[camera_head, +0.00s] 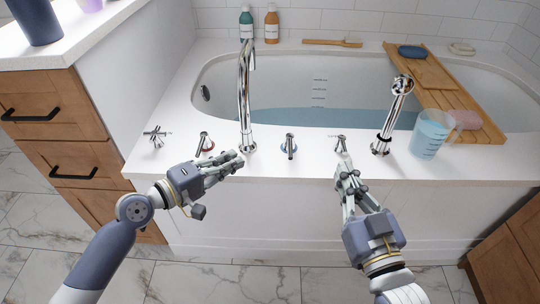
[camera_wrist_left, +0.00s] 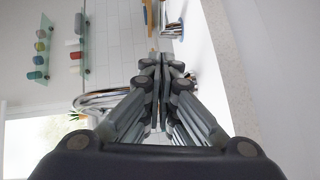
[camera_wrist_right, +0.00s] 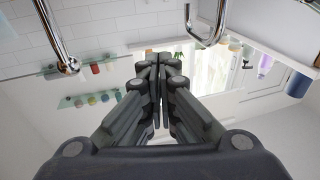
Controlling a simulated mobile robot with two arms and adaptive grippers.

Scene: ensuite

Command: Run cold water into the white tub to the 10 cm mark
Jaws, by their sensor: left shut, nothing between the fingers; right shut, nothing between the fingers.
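The white tub (camera_head: 215,85) has a pool of bluish water (camera_head: 300,118) in it. Marks (camera_head: 319,92) on its far inner wall rise above the water; their labels are too small to read. The tall chrome spout (camera_head: 243,100) arches over the tub, with no stream visible. A lever with a red ring (camera_head: 206,142) stands left of the spout, a lever with a blue ring (camera_head: 289,145) right of it. My left gripper (camera_head: 238,158) is shut and empty by the spout's base. My right gripper (camera_head: 345,160) is shut and empty, just in front of a small cross handle (camera_head: 340,143).
A cross handle (camera_head: 156,135) stands at the deck's left, a hand shower (camera_head: 396,105) at the right. A jug of blue liquid (camera_head: 430,134) stands near the wooden bath tray (camera_head: 455,95). Bottles (camera_head: 271,24) and a brush (camera_head: 333,42) sit on the back ledge.

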